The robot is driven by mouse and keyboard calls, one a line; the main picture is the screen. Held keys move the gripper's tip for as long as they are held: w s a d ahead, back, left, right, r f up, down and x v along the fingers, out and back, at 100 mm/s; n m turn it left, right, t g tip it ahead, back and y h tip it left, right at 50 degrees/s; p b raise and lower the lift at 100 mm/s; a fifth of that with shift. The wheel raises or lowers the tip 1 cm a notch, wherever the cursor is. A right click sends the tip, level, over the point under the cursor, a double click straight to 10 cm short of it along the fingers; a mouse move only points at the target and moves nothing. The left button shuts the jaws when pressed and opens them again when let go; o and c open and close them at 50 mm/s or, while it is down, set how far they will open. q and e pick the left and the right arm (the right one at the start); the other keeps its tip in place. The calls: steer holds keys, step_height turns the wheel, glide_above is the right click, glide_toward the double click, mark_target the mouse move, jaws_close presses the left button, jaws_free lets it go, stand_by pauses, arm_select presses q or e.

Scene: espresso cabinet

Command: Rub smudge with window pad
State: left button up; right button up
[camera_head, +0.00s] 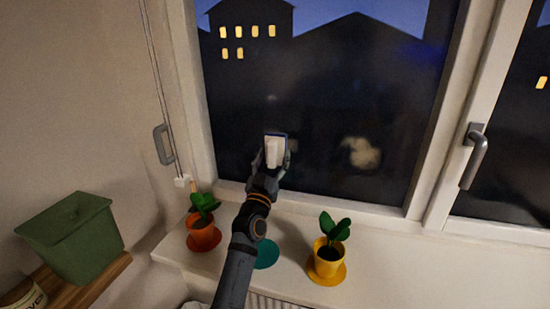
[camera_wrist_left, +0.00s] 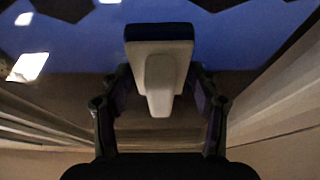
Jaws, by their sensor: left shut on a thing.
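The smudge (camera_head: 361,153) is a pale cloudy patch on the dark window pane, right of my left gripper. The window pad (camera_head: 276,138) is a light block with a handle and a dark blue layer on its far side. My left gripper (camera_head: 272,160) is shut on the pad's handle and holds it in front of the pane, left of the smudge. In the left wrist view the pad (camera_wrist_left: 158,50) is upright between the fingers of the gripper (camera_wrist_left: 160,98). I cannot tell whether the pad touches the glass. My right gripper is not in view.
On the sill (camera_head: 300,225) stand an orange pot with a plant (camera_head: 203,237) left of my arm and a yellow one (camera_head: 328,256) to the right. A teal disc (camera_head: 266,254) lies between them. A window handle (camera_head: 474,155) is at the right, a green bin (camera_head: 75,238) at the left.

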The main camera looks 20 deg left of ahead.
arm_select(q)
steer(key=d+b, duration=0.1)
steer(key=d, duration=0.2)
steer(key=shift+d, duration=0.2)
steer(key=shift+d+r, duration=0.1)
steer(key=shift+r, duration=0.15)
steer(key=shift+b, duration=0.4)
steer(key=shift+w+a+r+p, duration=0.1)
steer(key=shift+a+p, duration=0.45)
steer(key=shift+a, duration=0.4)
steer(key=shift+a+f, duration=0.2)
steer(key=shift+a, duration=0.7)
steer(key=shift+a+p, duration=0.45)
steer(key=shift+w+a, duration=0.1)
steer(key=shift+a, duration=1.25)
steer(key=shift+a+p, duration=0.1)
steer(key=shift+p, duration=0.2)
